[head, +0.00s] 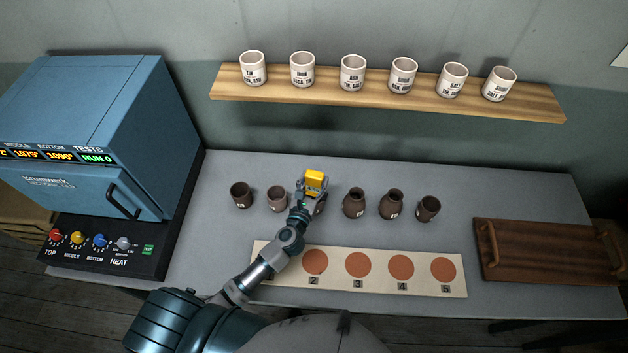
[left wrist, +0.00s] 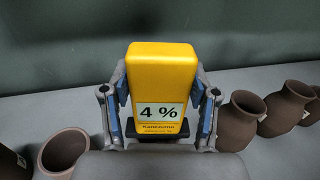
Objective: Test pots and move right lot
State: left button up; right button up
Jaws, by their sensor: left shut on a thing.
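My left gripper (head: 314,190) is shut on a yellow meter (head: 315,178), over the row of brown pots. In the left wrist view the meter (left wrist: 160,75) reads "4 %" and sits upright between the fingers. One pot (head: 320,208) is mostly hidden under the gripper; I cannot tell whether the meter touches it. Left of it stand a dark pot (head: 241,196) and a lighter open pot (head: 277,199). Right of it stand a round pot (head: 354,204), a necked pot (head: 391,206) and a smaller pot (head: 428,209). My right gripper is out of view.
A pale board (head: 453,288) with numbered terracotta discs lies in front; my arm covers its left end. A wooden tray (head: 545,255) lies right. The blue kiln (head: 100,120) shows "RUN 0" at left. Labelled white cups (head: 353,73) stand on a wall shelf (head: 225,82).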

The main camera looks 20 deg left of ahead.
aim_at(314, 175)
pick_arm(q)
jog(key=shift+f+b, duration=0.3)
jog(key=shift+f, duration=0.1)
jog(key=shift+f, duration=0.1)
dwell(1.3)
notch_tip(314, 175, up, 7)
jog(key=p, duration=0.8)
